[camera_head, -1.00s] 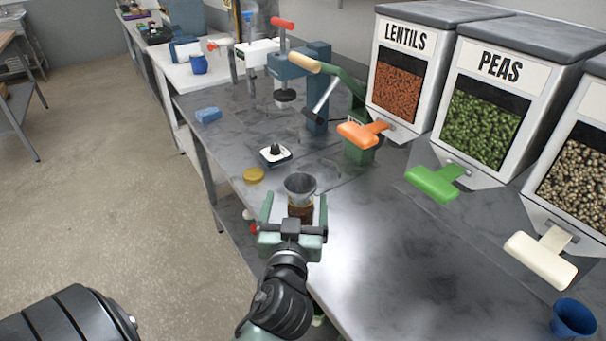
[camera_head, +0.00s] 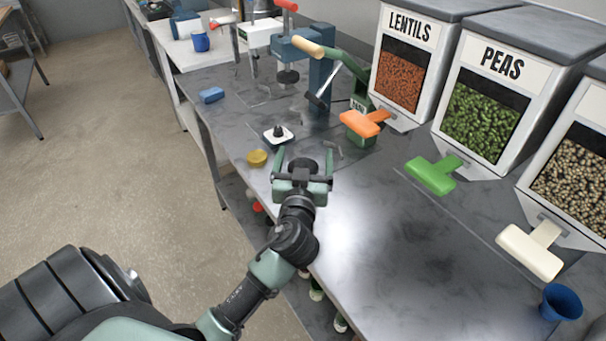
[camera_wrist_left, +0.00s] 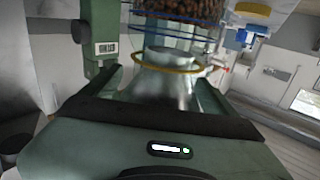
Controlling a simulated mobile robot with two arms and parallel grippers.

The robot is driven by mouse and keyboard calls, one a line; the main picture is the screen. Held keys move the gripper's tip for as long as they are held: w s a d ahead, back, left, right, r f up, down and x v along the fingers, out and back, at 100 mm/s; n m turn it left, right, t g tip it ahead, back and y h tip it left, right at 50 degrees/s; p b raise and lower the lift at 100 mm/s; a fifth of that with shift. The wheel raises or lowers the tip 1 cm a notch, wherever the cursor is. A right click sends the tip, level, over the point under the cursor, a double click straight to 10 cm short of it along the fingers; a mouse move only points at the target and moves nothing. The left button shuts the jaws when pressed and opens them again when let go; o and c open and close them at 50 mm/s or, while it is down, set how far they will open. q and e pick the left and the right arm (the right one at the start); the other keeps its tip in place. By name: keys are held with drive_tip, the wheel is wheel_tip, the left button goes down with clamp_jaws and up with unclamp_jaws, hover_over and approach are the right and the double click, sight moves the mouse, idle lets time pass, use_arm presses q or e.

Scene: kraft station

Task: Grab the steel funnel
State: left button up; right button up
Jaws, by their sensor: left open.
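My left gripper (camera_head: 303,164) is open over the near left part of the steel bench, its two green fingers pointing away from me. The steel funnel (camera_wrist_left: 167,88) shows in the left wrist view as a shiny grey cone between the fingers. In the head view only a dark round shape, probably its mouth, shows between the fingers. I cannot tell whether the fingers touch it. My right gripper is not in view.
A yellow lid (camera_head: 257,158) and a small black-and-white device (camera_head: 279,135) lie just beyond the gripper. Dispensers with orange (camera_head: 364,123), green (camera_head: 433,175) and cream (camera_head: 528,252) handles line the right. The bench middle is clear.

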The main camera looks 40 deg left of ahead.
use_arm(q)
drive_tip(key=c, duration=1.5)
